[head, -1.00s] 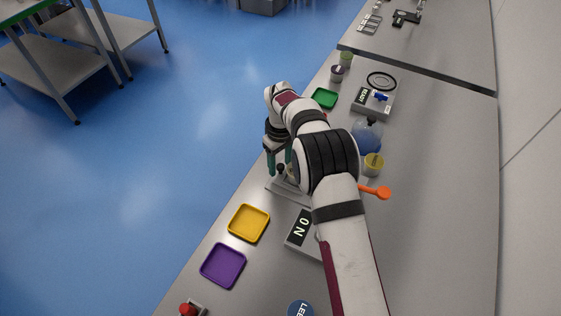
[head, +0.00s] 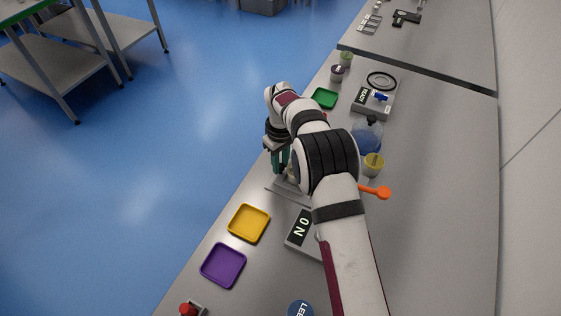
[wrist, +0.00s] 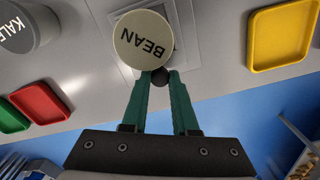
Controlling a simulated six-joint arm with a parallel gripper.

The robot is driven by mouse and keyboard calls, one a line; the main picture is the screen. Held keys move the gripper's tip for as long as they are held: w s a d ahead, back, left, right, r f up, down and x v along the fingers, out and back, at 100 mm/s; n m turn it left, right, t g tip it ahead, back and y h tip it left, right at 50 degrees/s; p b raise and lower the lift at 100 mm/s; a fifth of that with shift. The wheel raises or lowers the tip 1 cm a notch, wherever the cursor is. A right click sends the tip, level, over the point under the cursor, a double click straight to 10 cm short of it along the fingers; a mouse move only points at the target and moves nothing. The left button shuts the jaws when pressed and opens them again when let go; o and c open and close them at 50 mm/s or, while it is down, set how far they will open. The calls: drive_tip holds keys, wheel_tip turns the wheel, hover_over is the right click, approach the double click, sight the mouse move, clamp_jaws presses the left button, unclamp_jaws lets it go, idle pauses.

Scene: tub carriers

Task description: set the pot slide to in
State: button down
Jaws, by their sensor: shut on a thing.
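The pot slide (head: 287,192) is a grey plate on the bench, mostly hidden by my arm in the head view. In the wrist view its grey framed plate (wrist: 172,14) shows behind a pale round-topped tub labelled BEAN (wrist: 152,38). A black ball knob (wrist: 160,77) sits just in front of the tub. My gripper (wrist: 160,80) is shut on this knob, with a green finger on each side. In the head view the gripper (head: 280,168) is low over the slide, and the knob and tub are hidden.
A yellow tray (head: 232,224) and a purple tray (head: 205,270) lie near the front edge. An ON sign box (head: 301,230) stands beside my arm. A green tray (head: 323,91) lies farther back. The wrist view shows a KALE tub (wrist: 45,30) and a red tray (wrist: 40,105).

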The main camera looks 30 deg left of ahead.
idle(0.9)
drive_tip(key=d, duration=0.9)
drive_tip(key=c, duration=0.7)
unclamp_jaws()
wheel_tip(320, 180, up, 16)
drive_tip(key=shift+f, duration=0.1)
